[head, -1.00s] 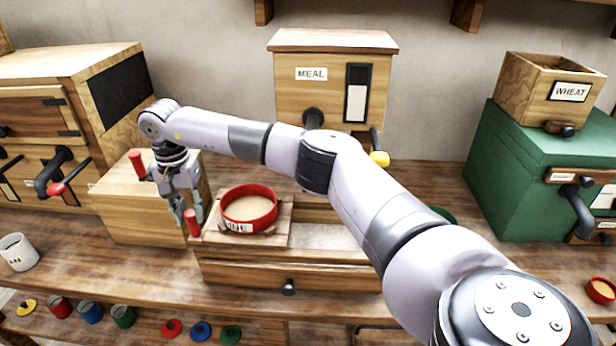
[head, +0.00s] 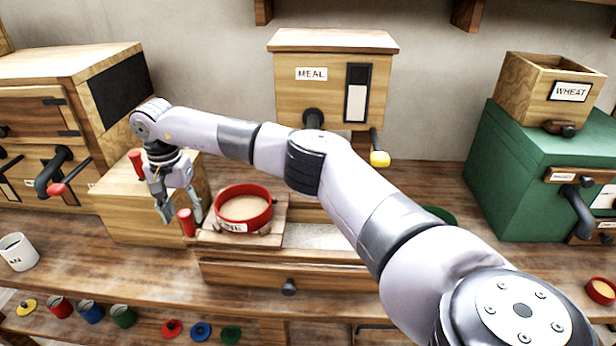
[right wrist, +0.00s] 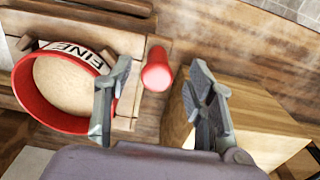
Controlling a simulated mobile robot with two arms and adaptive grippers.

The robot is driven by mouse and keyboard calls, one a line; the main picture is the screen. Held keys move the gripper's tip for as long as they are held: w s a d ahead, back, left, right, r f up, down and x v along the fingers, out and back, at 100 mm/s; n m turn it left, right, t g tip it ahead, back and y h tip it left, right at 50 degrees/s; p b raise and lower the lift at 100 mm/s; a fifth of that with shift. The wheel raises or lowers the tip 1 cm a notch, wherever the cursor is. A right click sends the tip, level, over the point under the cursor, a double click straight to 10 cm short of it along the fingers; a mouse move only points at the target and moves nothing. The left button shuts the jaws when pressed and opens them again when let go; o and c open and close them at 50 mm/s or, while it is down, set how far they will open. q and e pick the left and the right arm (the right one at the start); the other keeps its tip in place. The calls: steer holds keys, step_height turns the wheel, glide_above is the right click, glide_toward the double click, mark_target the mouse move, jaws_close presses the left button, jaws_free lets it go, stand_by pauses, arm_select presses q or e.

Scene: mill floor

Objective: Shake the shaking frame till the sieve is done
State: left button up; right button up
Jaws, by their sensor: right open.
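The red sieve (head: 244,207), labelled FINE in the right wrist view (right wrist: 62,90), holds pale meal and sits on the wooden shaking frame (head: 262,238). A red upright handle (head: 186,223) stands at the frame's left end; it also shows in the right wrist view (right wrist: 157,70). My right gripper (head: 182,214) points down at this handle with its jaws open. In the right wrist view the handle appears between the two fingers (right wrist: 160,110), with clear gaps on both sides. My left gripper is not in view.
A wooden block (head: 130,215) stands left of the frame with another red peg (head: 135,162). The meal bin (head: 335,75) is behind. A green chest (head: 525,170) bears the wheat box (head: 553,90). A white mug (head: 18,252) stands at left; small coloured cups line the lower front.

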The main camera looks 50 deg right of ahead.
step_height(320, 180, up, 9)
steer(key=p, duration=0.6)
stand_by(0.3)
stand_by(0.4)
